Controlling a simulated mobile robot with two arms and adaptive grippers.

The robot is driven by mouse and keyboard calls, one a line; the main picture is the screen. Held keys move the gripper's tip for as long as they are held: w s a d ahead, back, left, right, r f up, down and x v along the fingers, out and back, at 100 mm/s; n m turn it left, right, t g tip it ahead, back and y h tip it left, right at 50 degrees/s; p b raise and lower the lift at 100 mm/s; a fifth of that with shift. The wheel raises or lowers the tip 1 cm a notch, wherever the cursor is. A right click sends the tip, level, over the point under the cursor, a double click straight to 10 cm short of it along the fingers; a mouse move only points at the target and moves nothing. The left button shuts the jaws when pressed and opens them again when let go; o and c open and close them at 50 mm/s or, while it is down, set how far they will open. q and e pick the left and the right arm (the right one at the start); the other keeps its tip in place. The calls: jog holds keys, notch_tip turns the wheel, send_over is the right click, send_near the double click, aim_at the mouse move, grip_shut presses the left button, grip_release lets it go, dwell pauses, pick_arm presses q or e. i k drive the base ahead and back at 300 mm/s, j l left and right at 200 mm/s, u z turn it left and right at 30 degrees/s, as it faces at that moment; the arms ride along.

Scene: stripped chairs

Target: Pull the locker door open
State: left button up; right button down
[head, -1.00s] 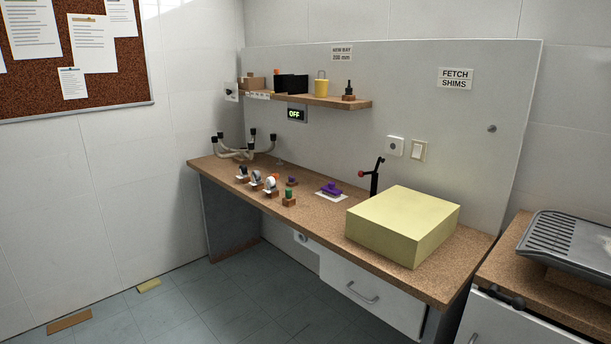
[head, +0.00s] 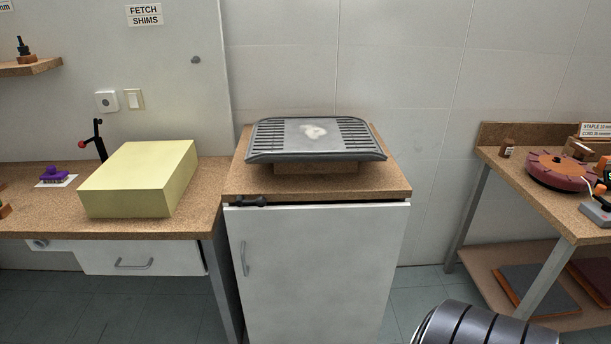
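The white locker (head: 318,270) stands in the middle of the head view, under a cork-brown top. Its door is shut, with a grey vertical bar handle (head: 245,258) near the door's left edge. A small dark fitting (head: 249,201) sits at the upper left, at the top edge of the door. Neither of my grippers shows in this view. A dark ribbed rounded part at the bottom right is cut off by the frame edge.
To the left is a workbench (head: 205,215) with a yellow block (head: 140,180) and a drawer (head: 140,259). To the right is a table (head: 525,190) with a lower shelf. Tiled floor shows between locker and table.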

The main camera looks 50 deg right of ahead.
aim_at(307, 274)
jog(key=k+l+z, duration=0.1)
jog(key=z, duration=1.45)
jog(key=i, duration=0.25)
jog(key=u, duration=0.05)
